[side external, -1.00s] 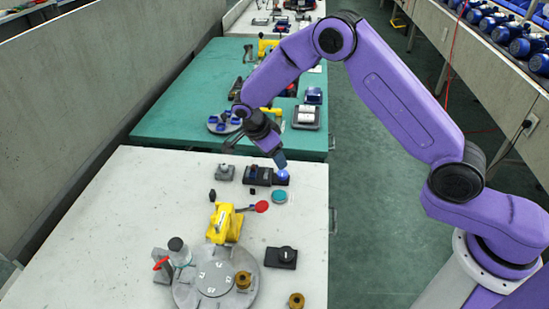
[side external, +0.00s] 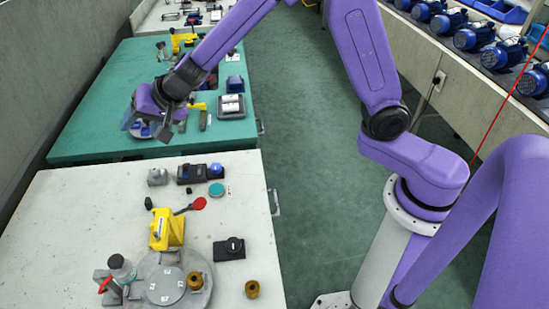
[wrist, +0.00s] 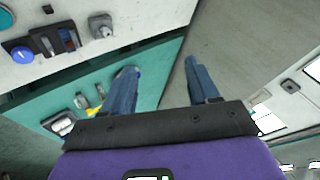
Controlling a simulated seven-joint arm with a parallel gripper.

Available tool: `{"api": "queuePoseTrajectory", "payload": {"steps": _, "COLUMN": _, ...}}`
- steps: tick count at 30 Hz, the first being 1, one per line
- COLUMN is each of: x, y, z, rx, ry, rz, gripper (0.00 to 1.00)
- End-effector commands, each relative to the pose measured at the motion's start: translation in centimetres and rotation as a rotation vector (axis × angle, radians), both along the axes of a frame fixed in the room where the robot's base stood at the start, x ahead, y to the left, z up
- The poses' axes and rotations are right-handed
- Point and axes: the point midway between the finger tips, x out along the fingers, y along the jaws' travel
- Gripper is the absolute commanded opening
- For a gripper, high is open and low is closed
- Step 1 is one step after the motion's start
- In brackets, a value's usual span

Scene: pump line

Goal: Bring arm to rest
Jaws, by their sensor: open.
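My arm reaches left across the side view, with my gripper (side external: 131,121) hanging over the near part of the green table. In the wrist view my gripper (wrist: 159,65) is open, its two blue fingers apart with nothing between them. It is clear of the white table (side external: 70,210). A black box with a blue button (side external: 216,169) stands at the far edge of that table; the blue button also shows in the wrist view (wrist: 22,54), left of the fingers. In the side view the fingertips are small and partly hidden by the wrist.
The green table (side external: 85,145) holds a white-topped device (side external: 231,106) and other parts. On the white table are a yellow fixture (side external: 166,228), a round grey plate (side external: 165,285), a black box (side external: 229,248) and a brass part (side external: 252,289). A concrete wall stands left; blue motors (side external: 503,52) line the right bench.

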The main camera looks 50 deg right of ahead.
Motion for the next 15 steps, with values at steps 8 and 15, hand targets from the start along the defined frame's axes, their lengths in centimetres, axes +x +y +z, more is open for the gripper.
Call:
{"api": "queuePoseTrajectory", "payload": {"steps": 8, "x": -12.9, "y": 2.8, "z": 3.1, "rx": -0.025, "ry": 0.002, "rz": 0.594, "gripper": 0.60}}
{"api": "queuePoseTrajectory", "payload": {"steps": 15, "x": -25.6, "y": -1.7, "z": 2.4, "rx": -0.196, "ry": 0.101, "rz": 1.050, "gripper": 0.60}}
